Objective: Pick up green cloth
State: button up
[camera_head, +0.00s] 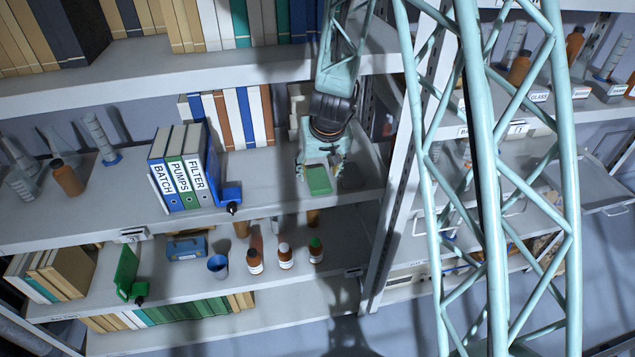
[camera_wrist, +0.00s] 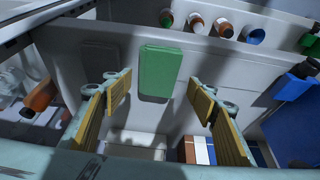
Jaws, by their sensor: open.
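The green cloth (camera_head: 319,180) is a flat rectangle lying on the middle shelf, near its front edge and right end. It also shows in the wrist view (camera_wrist: 160,72), at the top middle and just beyond the fingertips. My gripper (camera_head: 320,168) is just behind the cloth in the head view, with its fingers pointing down towards it. In the wrist view my gripper (camera_wrist: 159,88) is open and empty, its yellow-padded fingers spread wider than the cloth. No contact with the cloth shows.
A dark grey pad (camera_head: 351,177) lies right of the cloth. Labelled binders (camera_head: 178,168) and a blue holder (camera_head: 230,194) stand to its left. A shelf upright (camera_head: 392,190) is to the right. The upper shelf (camera_head: 210,70) overhangs behind. Bottles (camera_head: 285,257) stand on the shelf below.

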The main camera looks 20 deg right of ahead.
aim_at(317, 179)
jog(key=shift+f, duration=0.1)
jog(key=shift+b+x, duration=1.5)
jog(key=shift+x, duration=1)
jog(key=shift+w, duration=0.15)
jog(key=c, duration=0.9)
